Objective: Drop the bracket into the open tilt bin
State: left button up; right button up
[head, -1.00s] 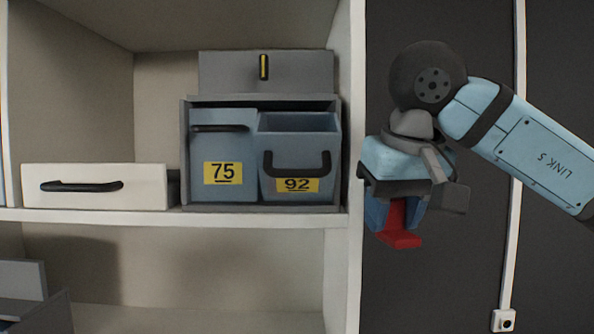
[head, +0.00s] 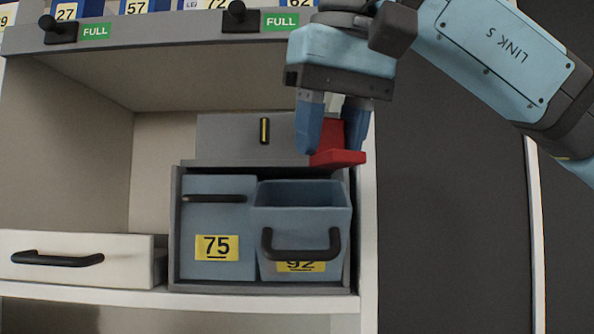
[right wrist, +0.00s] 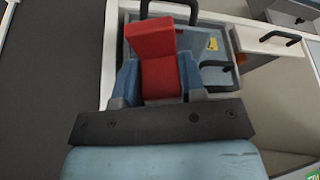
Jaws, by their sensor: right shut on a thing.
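The red bracket (head: 338,150) is an L-shaped piece held between the blue fingers of my right gripper (head: 333,128). In the right wrist view the bracket (right wrist: 161,66) stands between the fingers of my right gripper (right wrist: 158,82). In the head view the bracket shows above the back right part of the open tilt bin (head: 302,222), apart from its rim. This bin is blue-grey, tipped forward, with a black handle and a yellow label 92. Its inner floor is hidden. My left gripper is not in view.
A shut bin labelled 75 (head: 217,225) sits left of the open one, in the same grey housing (head: 174,230). The shelf's right upright (head: 367,220) is close by. A white drawer (head: 115,262) sticks out at left.

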jog(key=w+a+f+p, duration=0.2)
jog(key=w+a+f, duration=0.1)
jog(key=w, duration=0.5)
jog(key=shift+w+a+f, duration=0.15)
jog(key=shift+w+f, duration=0.05)
jog(key=shift+f, duration=0.05)
jog(key=shift+s+a+f, duration=0.1)
jog(key=shift+f, duration=0.55)
jog(key=o, duration=0.6)
jog(key=shift+r, duration=0.1)
